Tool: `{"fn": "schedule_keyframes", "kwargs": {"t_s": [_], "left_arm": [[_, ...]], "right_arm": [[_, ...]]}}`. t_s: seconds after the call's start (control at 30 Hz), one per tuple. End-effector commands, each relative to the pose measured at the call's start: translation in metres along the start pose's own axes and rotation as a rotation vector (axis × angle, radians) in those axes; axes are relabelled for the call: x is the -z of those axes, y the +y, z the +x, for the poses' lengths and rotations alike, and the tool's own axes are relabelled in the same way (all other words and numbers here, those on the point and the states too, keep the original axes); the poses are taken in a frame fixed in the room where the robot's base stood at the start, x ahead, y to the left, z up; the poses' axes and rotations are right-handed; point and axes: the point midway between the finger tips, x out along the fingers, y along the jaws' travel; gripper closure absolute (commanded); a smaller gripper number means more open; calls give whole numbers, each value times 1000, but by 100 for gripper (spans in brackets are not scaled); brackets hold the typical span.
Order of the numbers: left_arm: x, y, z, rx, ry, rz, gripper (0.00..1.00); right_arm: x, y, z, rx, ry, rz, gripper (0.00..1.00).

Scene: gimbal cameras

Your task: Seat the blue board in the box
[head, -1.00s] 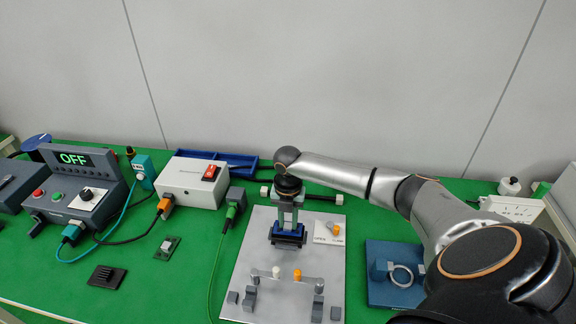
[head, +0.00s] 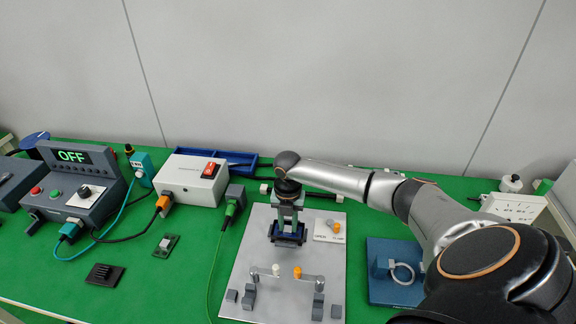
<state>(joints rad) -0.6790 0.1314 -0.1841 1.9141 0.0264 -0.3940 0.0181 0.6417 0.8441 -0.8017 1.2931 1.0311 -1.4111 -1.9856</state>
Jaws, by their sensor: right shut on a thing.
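The blue board (head: 288,228) shows as a narrow blue strip between the fingers of my right gripper (head: 289,225). The gripper points down and is shut on the board. Directly below is a small dark open box (head: 289,240) on the grey plate (head: 268,215). The board is at the box's opening, and its lower edge is hidden, so I cannot tell how deep it sits. My left gripper is not in view.
A blue fixture with a ring (head: 399,274) lies further right. A white switch box (head: 191,181) and cables stand left.

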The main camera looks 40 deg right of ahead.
Motion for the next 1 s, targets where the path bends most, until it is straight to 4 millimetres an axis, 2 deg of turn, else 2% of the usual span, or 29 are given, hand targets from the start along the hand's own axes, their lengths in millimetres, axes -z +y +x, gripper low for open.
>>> {"fn": "schedule_keyframes", "kwargs": {"t_s": [0.23,0.27,0.53,0.83,1.0], "left_arm": [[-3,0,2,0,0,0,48],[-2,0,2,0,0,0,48],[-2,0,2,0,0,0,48],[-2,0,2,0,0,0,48],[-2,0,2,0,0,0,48]], "right_arm": [[0,0,7,-1,0,-1,100],[0,0,6,-1,0,0,68],[0,0,6,0,0,0,37],[0,0,4,0,0,0,36],[-1,0,-16,-2,-3,0,36]]}}
